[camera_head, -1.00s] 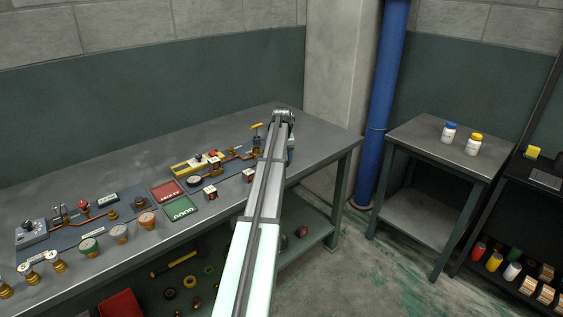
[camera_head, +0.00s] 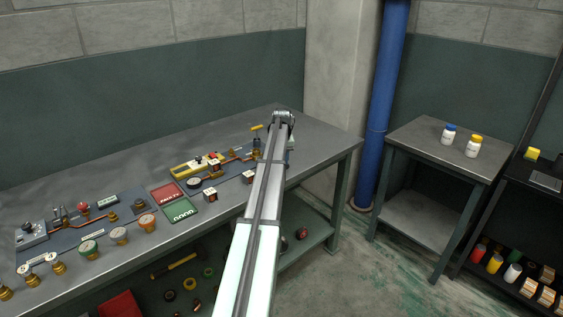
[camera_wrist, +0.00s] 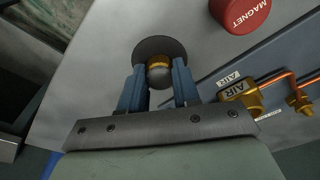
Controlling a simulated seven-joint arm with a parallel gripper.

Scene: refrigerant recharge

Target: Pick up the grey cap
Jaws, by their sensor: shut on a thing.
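In the wrist view, the grey cap (camera_wrist: 159,76) is a small rounded grey piece with a brass band. It sits between the two blue fingers of my gripper (camera_wrist: 160,70), which are shut on it. A dark round disc (camera_wrist: 153,47) shows behind the cap on the grey surface; I cannot tell whether the cap touches it. In the head view, my arm reaches over the right end of the workbench and hides the gripper's fingers and the cap.
A red "MAGNET" knob (camera_wrist: 240,12) and a brass "AIR" fitting (camera_wrist: 240,98) with copper pipe are near the gripper. Another table (camera_head: 425,145) stands right.

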